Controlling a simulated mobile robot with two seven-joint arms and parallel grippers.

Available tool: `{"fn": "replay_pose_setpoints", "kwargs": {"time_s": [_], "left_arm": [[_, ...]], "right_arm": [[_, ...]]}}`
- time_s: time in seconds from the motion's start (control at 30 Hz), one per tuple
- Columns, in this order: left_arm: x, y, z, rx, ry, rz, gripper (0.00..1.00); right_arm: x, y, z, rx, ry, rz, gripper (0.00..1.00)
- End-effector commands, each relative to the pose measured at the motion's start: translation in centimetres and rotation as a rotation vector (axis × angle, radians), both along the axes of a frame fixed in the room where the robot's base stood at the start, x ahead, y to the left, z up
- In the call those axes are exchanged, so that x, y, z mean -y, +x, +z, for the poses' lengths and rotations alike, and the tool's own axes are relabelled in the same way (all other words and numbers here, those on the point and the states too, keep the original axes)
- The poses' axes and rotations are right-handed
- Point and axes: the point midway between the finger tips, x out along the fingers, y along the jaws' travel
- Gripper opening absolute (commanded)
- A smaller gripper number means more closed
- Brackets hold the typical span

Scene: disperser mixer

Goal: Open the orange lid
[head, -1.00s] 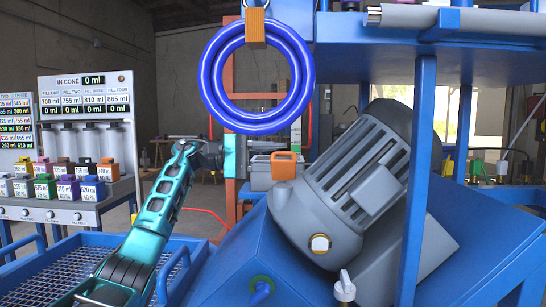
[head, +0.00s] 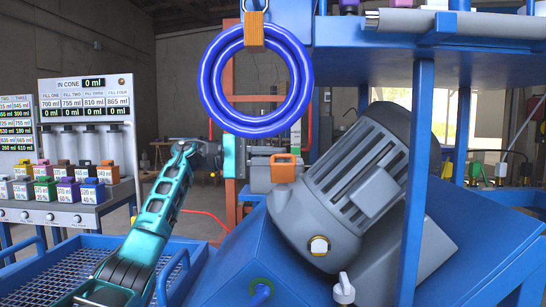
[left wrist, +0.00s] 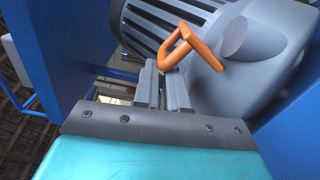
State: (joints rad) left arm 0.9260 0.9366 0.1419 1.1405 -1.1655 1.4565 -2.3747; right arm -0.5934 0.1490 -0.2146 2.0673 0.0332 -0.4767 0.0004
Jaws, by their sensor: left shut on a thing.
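The orange lid (head: 285,170) shows as a small orange loop beside the grey ribbed motor (head: 352,185) in the head view. In the left wrist view, the orange lid (left wrist: 196,48) is a bent orange bar in front of the grey motor body. My left gripper (head: 270,165) reaches in from the left and meets the lid's left side. In the left wrist view, the grey fingers of my left gripper (left wrist: 160,75) are close together at the lid's lower end, shut on it. The opening under the lid is hidden. My right gripper is not in view.
A blue sloped housing (head: 240,250) carries the motor. A blue ring (head: 208,85) hangs above my left gripper. A dispenser rack (head: 85,140) and a mesh tray (head: 40,275) are on the left.

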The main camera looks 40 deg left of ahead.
Motion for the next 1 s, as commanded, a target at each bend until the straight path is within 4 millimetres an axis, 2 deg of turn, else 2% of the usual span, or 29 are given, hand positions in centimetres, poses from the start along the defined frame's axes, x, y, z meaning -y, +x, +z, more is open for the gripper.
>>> {"fn": "replay_pose_setpoints", "kwargs": {"time_s": [0.03,0.87,0.9,1.0], "left_arm": [[0.15,0.22,-1.29,-0.029,0.014,-0.006,0.00],[0.16,0.25,-1.36,-0.029,0.014,-0.007,0.00],[0.16,0.25,-1.36,-0.029,0.014,-0.007,0.13],[0.16,0.23,-1.30,-0.028,0.013,-0.007,0.23]], "right_arm": [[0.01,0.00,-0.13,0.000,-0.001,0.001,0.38],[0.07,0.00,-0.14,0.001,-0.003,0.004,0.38],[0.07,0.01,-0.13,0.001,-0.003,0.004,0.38],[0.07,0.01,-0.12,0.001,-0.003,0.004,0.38]]}}
